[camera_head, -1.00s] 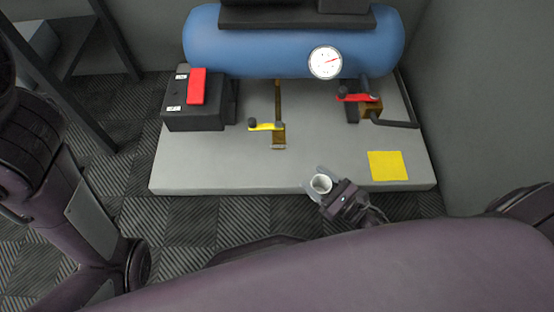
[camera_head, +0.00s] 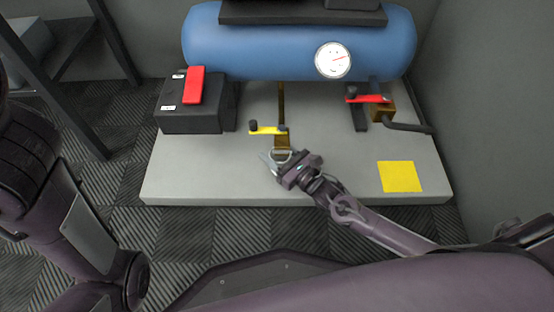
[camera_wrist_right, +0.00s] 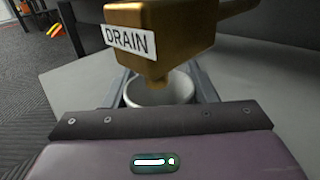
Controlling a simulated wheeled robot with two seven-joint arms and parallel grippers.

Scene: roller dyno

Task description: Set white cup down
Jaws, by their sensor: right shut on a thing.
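The white cup (camera_wrist_right: 158,92) is between the fingers of my right gripper (camera_head: 274,160), which is shut on it. In the right wrist view the cup is upright, its rim partly hidden behind a brass drain block (camera_wrist_right: 160,35) labelled "DRAIN". The block's narrow tip points down over the cup's mouth. In the head view the cup (camera_head: 281,156) is small, just below the brass drain valve (camera_head: 282,142) with its yellow lever (camera_head: 267,130). I cannot tell whether the cup touches the platform. My left gripper is not in view; only my left arm shows at the left.
A grey platform (camera_head: 200,175) carries a blue tank (camera_head: 260,45) with a round gauge (camera_head: 333,60). A black box with a red switch (camera_head: 194,85) stands at left, a red-levered valve (camera_head: 370,98) at right. A yellow square (camera_head: 400,176) lies on clear platform at the right.

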